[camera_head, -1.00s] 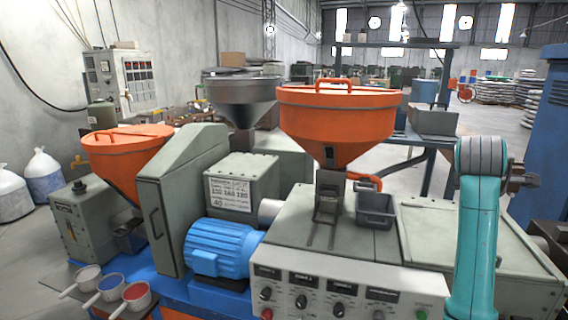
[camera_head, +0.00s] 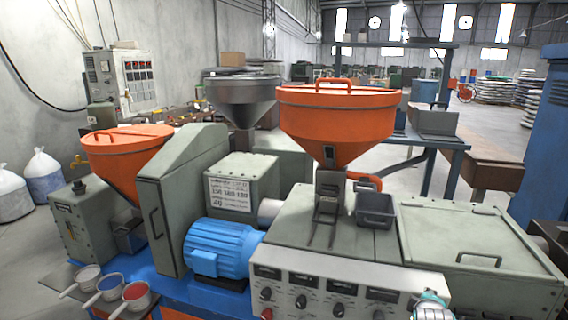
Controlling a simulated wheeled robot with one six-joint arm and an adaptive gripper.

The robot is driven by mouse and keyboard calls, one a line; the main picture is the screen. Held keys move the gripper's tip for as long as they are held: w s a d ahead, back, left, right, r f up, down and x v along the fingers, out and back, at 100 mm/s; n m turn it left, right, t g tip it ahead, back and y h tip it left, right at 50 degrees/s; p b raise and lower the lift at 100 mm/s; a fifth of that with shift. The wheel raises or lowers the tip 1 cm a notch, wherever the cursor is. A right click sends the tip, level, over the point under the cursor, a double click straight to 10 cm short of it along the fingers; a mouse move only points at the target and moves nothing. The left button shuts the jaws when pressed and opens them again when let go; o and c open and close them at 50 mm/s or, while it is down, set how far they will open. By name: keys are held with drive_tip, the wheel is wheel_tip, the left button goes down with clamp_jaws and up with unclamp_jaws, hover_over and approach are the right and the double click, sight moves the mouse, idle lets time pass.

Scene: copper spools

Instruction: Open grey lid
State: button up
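A flat grey lid (camera_head: 465,232) lies shut on top of the machine at the right. A thin dark handle (camera_head: 479,259) stands near its front edge, and a small fitting shows at its back edge. A small teal and pale part of my arm (camera_head: 431,305) shows at the bottom edge, in front of and below the lid, left of its handle. My gripper is not clearly visible, so its fingers and whether it holds anything are out of sight.
A large orange hopper (camera_head: 338,120) and a small grey bin (camera_head: 375,211) stand left of the lid. A control panel (camera_head: 340,293) with knobs faces the front. A blue motor (camera_head: 222,248) and three scoops (camera_head: 110,285) are further left. The space above the lid is clear.

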drive_tip(key=s+a+f+m+t+y, duration=0.1)
drive_tip(key=s+a+f, duration=0.2)
drive_tip(key=s+f, duration=0.25)
drive_tip(key=s+a+f+m+y, duration=0.1)
drive_tip(key=s+a+f, duration=0.3)
drive_tip(key=s+f, duration=0.15)
drive_tip(key=s+a+f+m+t+y, duration=0.1)
drive_tip(key=s+a+f, duration=0.2)
drive_tip(key=s, duration=0.5)
drive_tip(key=s+a+f+m+t+y, duration=0.1)
drive_tip(key=s+a+f, duration=0.15)
drive_tip(key=s, duration=0.55)
drive_tip(key=s+a+r+m, duration=0.2)
drive_tip(key=s+r, duration=0.1)
drive_tip(key=s, duration=0.5)
drive_tip(key=s+a+r+m+t+y, duration=0.1)
drive_tip(key=s+r, duration=0.3)
drive_tip(key=s, duration=0.5)
drive_tip(key=s+a+r+m, duration=0.3)
drive_tip(key=s+r, duration=0.1)
drive_tip(key=s, duration=0.5)
drive_tip(key=shift+r+m+t+y, duration=0.2)
drive_tip(key=shift+m+t+y, duration=0.1)
drive_tip(key=shift+t+y, duration=0.1)
drive_tip(key=shift+a, duration=0.1)
